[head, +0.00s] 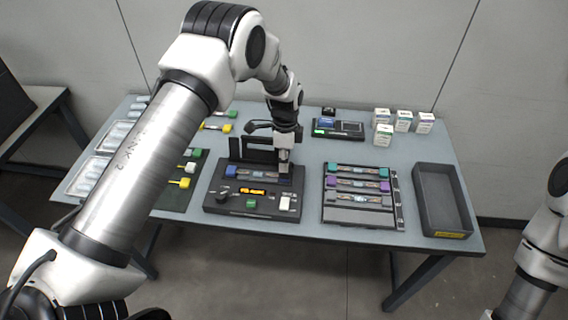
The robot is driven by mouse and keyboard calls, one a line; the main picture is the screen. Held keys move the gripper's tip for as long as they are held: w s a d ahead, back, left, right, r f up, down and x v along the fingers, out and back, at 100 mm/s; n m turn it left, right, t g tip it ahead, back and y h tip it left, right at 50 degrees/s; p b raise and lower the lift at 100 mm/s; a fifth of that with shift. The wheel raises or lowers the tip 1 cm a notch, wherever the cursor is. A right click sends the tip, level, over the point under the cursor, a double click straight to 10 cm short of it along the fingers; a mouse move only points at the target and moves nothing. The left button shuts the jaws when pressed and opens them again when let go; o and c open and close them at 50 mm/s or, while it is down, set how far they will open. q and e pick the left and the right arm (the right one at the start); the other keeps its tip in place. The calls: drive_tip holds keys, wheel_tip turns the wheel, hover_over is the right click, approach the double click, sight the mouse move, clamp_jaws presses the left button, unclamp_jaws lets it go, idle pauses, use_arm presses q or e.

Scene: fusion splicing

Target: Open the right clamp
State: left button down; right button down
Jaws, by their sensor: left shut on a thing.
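The fusion splicer (226,204) is a black box near the middle of the table, with an orange display, a green button and a white switch on its front. Its left clamp (231,171) is a small blue block. My left gripper (284,166) points down at the right end of the splicer's top and is shut on the right clamp there. The gripper mostly hides that clamp, so I cannot tell whether it is raised. My right arm is at the right edge; its gripper is out of view.
A dark upright lid or frame (247,147) stands behind the splicer's clamps. Right of it lie a rack (352,215) with teal and purple pieces and an empty dark bin (440,199). Small white boxes (383,135) and a device (339,129) stand at the back.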

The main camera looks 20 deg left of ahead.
use_arm(q)
drive_tip(key=shift+w+a+f+g+b, duration=0.1)
drive_tip(key=shift+w+g+b, duration=0.2)
drive_tip(key=shift+g+b, duration=0.3)
drive_tip(key=g+b, duration=0.1)
drive_tip(key=b, duration=0.1)
drive_tip(key=w+g+h+b, duration=0.1)
drive_tip(key=g+b, duration=0.1)
drive_tip(key=b, duration=0.1)
drive_tip(key=shift+a, duration=0.15)
drive_tip(key=shift+w+r+g+h+b, duration=0.15)
drive_tip(key=shift+r+g+h+b, duration=0.25)
drive_tip(key=shift+b, duration=0.6)
drive_tip(key=shift+r, duration=0.15)
